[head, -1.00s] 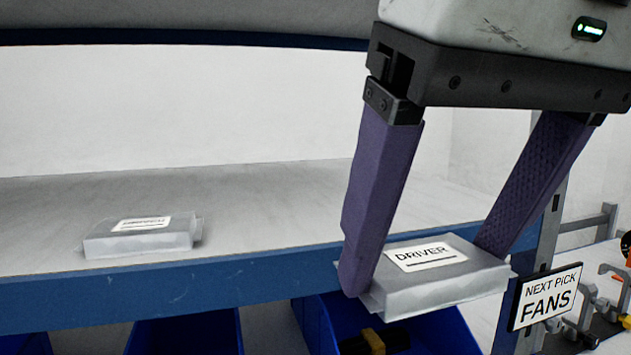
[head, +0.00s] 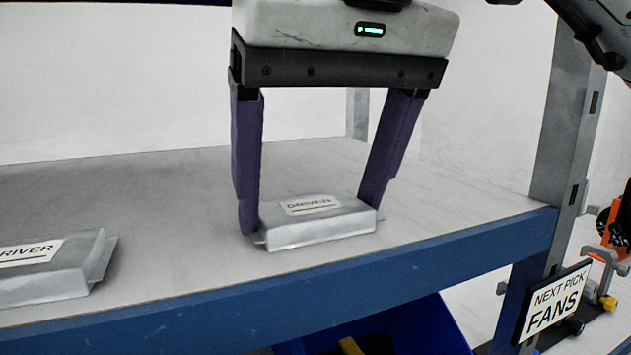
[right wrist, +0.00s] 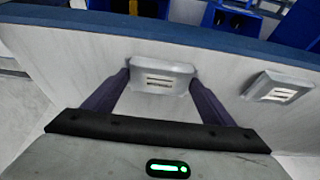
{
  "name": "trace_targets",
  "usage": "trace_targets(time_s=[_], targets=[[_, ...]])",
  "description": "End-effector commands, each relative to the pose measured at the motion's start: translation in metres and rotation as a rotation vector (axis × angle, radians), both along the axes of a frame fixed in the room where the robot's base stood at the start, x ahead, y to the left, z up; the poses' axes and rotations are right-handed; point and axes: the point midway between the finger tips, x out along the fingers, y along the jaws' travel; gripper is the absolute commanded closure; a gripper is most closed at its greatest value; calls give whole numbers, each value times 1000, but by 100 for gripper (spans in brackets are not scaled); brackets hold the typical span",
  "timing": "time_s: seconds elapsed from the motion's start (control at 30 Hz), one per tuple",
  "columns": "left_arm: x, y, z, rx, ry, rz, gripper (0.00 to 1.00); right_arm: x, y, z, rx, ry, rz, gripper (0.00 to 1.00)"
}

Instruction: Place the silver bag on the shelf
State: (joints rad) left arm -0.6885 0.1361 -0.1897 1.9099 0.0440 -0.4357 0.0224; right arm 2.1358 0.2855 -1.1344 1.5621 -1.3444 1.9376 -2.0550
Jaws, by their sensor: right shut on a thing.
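A silver bag (head: 318,222) with a white DRIVER label is between the purple fingers of my right gripper (head: 312,215), which is shut on it. The bag is over the grey shelf (head: 440,195), close to its blue front edge, and looks level. I cannot tell whether its underside touches the surface. In the right wrist view the held bag (right wrist: 160,76) shows between the fingertips. A second silver DRIVER bag (head: 50,268) lies on the shelf to the left, apart from the held one. It also shows in the right wrist view (right wrist: 278,87). My left gripper is not in view.
The blue shelf beam (head: 400,273) runs along the front. A grey upright post (head: 570,120) stands at the right. A NEXT PICK FANS sign (head: 553,304) hangs beside it. A blue bin (head: 420,325) sits below the shelf. Bare shelf lies behind and between the bags.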

Motion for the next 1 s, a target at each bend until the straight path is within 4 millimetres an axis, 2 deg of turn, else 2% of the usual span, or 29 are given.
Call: trace_targets(time_s=[0.27,0.3,0.4,0.77,0.87,1.0], targets=[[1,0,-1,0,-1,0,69,0,0,-2,1,2,1,46],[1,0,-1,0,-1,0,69,0,0,-3,1,2,1,21],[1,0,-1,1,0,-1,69,0,0,-3,1,1,0,4],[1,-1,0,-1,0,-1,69,-1,0,2,2,0,1,4],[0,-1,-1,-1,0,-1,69,-5,-1,13,2,-1,-1,4],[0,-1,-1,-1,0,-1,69,-14,-4,38,2,-2,-1,4]])
